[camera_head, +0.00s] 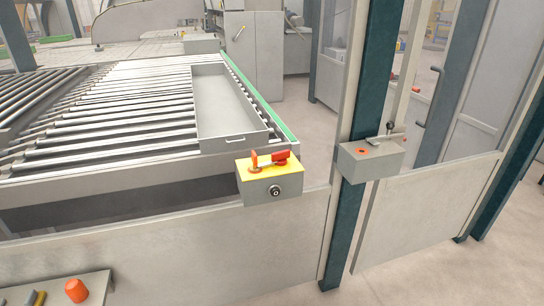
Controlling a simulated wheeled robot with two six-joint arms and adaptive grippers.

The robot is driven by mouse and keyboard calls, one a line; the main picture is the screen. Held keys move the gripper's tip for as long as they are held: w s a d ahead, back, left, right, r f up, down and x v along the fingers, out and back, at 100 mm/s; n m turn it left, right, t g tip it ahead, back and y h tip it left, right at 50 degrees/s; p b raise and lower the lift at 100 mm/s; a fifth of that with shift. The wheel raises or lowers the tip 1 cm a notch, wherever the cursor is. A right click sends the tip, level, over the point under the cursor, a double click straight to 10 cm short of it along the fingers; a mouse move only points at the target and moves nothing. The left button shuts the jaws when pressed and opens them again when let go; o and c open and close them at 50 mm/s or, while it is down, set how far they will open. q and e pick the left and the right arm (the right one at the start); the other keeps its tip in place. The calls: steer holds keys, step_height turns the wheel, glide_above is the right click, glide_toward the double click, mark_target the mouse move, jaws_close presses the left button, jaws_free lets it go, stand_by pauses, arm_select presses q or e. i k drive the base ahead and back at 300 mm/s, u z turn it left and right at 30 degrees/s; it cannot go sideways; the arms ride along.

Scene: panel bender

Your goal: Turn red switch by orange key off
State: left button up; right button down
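A grey box with a yellow top (250,168) is mounted at the top edge of the low panel, in the middle of the view. A red switch handle (276,158) lies across its yellow top, pointing right. A small upright orange piece (254,160), possibly the orange key, stands at the handle's left end; I cannot tell whether it is separate from the switch. A round black lock or knob (275,191) is on the box's front. Neither of my grippers is in view.
A second grey box (370,160) with an orange button and a black-knobbed lever is on the teal post at right. A roller conveyor (110,110) with a grey tray (228,105) lies behind the panel. A shelf at lower left holds an orange object (76,290).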

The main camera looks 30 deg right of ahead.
mark_target(280, 158)
steer(key=z, duration=1.2)
steer(key=i, duration=0.4)
steer(key=u, duration=1.25)
